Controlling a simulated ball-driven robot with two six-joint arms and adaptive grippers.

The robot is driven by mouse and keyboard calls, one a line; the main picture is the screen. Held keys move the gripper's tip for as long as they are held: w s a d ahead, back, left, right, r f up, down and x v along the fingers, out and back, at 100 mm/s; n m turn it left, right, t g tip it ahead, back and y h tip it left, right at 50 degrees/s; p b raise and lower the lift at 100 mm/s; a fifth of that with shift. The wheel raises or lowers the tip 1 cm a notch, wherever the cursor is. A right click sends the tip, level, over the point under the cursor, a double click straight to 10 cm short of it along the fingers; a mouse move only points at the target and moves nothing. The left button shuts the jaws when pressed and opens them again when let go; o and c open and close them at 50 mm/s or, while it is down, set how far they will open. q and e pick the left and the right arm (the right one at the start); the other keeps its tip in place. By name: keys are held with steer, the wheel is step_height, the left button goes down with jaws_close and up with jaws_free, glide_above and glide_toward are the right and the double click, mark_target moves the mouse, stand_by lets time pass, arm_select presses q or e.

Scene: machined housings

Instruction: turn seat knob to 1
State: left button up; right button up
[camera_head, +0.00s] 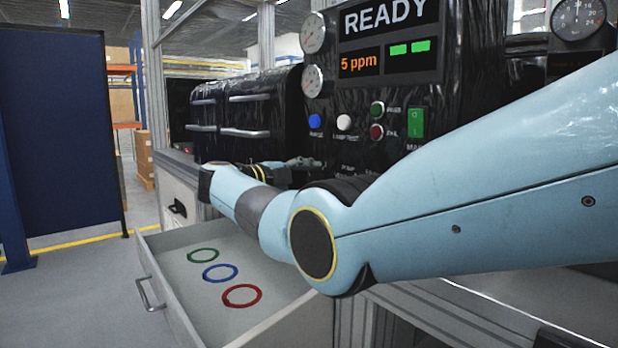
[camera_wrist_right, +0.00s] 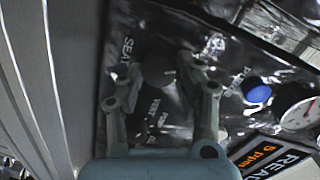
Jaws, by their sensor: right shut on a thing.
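The dark round knob (camera_wrist_right: 158,68) is on the glossy black panel in the right wrist view, with a small pale mark on its face. The label SEAT (camera_wrist_right: 128,50) is printed beside it, and VENT and other lettering are nearby. My right gripper (camera_wrist_right: 160,72) has one finger on each side of the knob and is shut on it. In the head view my right gripper (camera_head: 299,163) reaches the lower left part of the panel, and the knob is hidden there. I cannot read which number the knob points to. My left gripper is out of view.
A blue button (camera_head: 315,121) and a white button (camera_head: 344,122) sit just above the gripper. The display (camera_head: 388,50) reads READY and 5 ppm. Below my arm, an open drawer (camera_head: 172,262) holds green, blue and red rings.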

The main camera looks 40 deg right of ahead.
stand_by(0.4)
steer(key=o, duration=1.1)
steer(key=shift+o, duration=0.2)
steer(key=shift+a, duration=0.1)
steer(key=s+a+r, duration=0.1)
steer(key=a, duration=1)
steer(key=shift+s+a, duration=0.25)
steer(key=shift+a, duration=0.15)
